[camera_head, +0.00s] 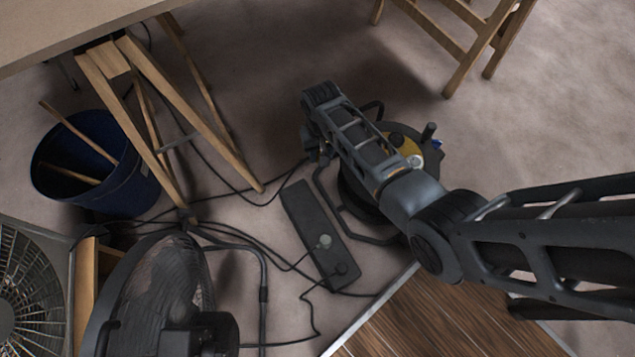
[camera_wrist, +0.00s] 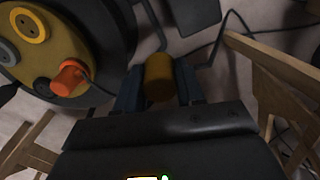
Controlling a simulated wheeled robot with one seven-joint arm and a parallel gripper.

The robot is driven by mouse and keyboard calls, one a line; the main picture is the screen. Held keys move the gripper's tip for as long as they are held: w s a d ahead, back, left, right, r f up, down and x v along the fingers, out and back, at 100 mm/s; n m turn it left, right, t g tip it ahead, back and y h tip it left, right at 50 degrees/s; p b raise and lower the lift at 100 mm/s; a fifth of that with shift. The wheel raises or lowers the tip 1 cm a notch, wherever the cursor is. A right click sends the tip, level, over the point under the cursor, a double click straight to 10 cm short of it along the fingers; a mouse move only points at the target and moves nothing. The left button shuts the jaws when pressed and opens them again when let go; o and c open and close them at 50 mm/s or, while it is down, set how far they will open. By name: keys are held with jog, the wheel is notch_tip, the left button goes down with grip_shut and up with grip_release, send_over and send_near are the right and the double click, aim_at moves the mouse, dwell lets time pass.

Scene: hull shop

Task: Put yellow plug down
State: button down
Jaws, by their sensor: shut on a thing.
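The yellow plug (camera_wrist: 159,77) sits between the two fingers of my gripper (camera_wrist: 158,88) in the wrist view, and the gripper is shut on it. In the head view my arm reaches down over a black and yellow cable reel (camera_head: 409,150), and my gripper (camera_head: 318,156) is near the reel's left side, with the plug hidden there. In the wrist view the reel (camera_wrist: 60,62) is at upper left, with an orange plug in one socket and an orange-ringed socket beside it. I cannot tell whether the held plug touches anything below.
A dark power strip (camera_head: 313,228) with plugs in it lies on the floor, with loose cables around it. A blue bucket (camera_head: 125,190), wooden trestle legs (camera_head: 165,100) and a fan (camera_head: 165,290) stand to the left. A wooden chair (camera_head: 465,50) is at upper right.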

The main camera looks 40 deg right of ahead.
notch_tip(320, 180, down, 5)
jog(key=d+m+b, duration=0.1)
jog(key=d+b, duration=0.1)
jog(key=b, duration=0.7)
send_over(302, 203)
jog(key=shift+m, duration=0.3)
notch_tip(302, 203, down, 7)
jog(key=shift+w+f, duration=0.1)
jog(key=shift+f, duration=0.05)
jog(key=shift+f+b, duration=1)
jog(key=shift+f, duration=0.9)
jog(key=shift+f, duration=0.1)
jog(key=shift+f, duration=0.25)
jog(key=c, duration=0.7)
grip_release()
jog(key=shift+r, duration=0.15)
